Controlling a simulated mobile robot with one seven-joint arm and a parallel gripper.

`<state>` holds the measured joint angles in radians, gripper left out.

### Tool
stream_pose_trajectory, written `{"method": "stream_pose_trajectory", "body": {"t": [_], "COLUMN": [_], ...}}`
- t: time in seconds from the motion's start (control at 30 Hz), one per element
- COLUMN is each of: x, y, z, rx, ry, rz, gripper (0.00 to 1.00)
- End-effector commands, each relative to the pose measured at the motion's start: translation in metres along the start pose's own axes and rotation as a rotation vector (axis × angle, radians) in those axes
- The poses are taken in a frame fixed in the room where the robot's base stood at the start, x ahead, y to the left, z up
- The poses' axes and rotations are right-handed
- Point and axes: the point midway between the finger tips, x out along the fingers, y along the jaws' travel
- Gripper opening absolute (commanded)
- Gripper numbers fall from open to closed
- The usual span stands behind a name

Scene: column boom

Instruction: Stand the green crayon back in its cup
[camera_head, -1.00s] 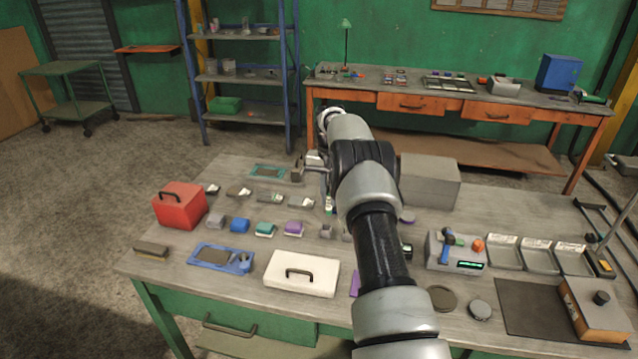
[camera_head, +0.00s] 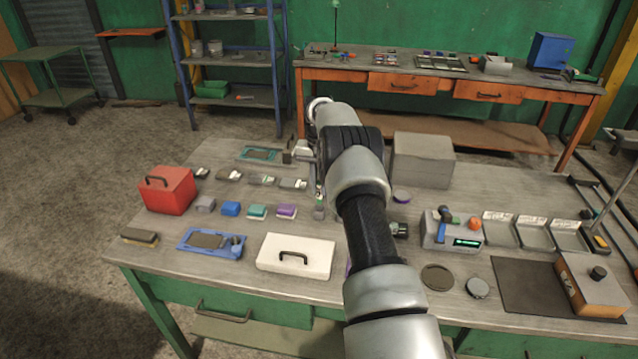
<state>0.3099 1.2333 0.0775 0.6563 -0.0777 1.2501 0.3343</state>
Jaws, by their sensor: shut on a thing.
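My gripper (camera_head: 318,181) is over the middle of the workbench, left of my arm, and is partly hidden by the wrist. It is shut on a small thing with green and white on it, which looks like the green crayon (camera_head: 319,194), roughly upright. A small grey block-like thing (camera_head: 319,212) stands just below it in the picture and may be the cup. I cannot tell whether the crayon touches it or is inside it.
Coloured blocks, including a purple one (camera_head: 286,212), stand to the left. A red box (camera_head: 167,190), a white case (camera_head: 296,256) and a blue tray (camera_head: 211,243) are on the bench (camera_head: 400,285). A large grey box (camera_head: 423,160) stands behind right.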

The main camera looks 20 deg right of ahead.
Motion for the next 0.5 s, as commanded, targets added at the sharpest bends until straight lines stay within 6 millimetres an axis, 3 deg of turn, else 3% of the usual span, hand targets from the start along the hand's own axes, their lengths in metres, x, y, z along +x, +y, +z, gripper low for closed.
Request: {"method": "stream_pose_trajectory", "body": {"t": [0.5], "x": [0.041], "y": [0.000], "z": [0.000], "rx": [0.000], "ry": [0.000], "rz": [0.001], "gripper": [0.00]}}
